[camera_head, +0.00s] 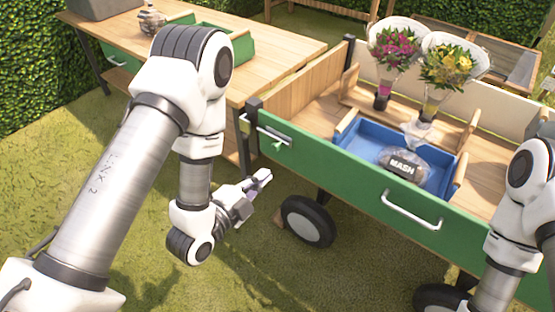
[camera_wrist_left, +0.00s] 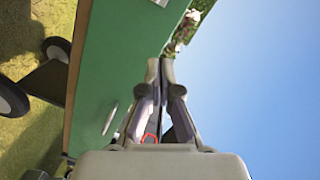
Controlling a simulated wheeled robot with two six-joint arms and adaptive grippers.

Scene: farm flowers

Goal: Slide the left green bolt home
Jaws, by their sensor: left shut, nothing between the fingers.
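The left green bolt (camera_head: 278,146) shows as a small green handle on a silver rod at the left end of the cart's green side panel (camera_head: 345,178). The rod lies near a dark corner post; I cannot tell how far it reaches into its catch. My left gripper (camera_head: 264,178) is shut and empty, below and a little left of the bolt, apart from it. In the left wrist view my left gripper (camera_wrist_left: 160,66) has its fingers together in front of the green panel (camera_wrist_left: 118,62). The bolt is not clearly seen there. My right arm shows at the right edge, its gripper out of view.
The cart holds a blue tray (camera_head: 346,142) with a sack marked MASH (camera_head: 403,167) and two flower bouquets (camera_head: 394,48). A pale handle (camera_head: 411,211) sticks out from the panel. A wheel (camera_head: 308,222) stands below. A wooden table (camera_head: 270,58) is at the left; grass lies between.

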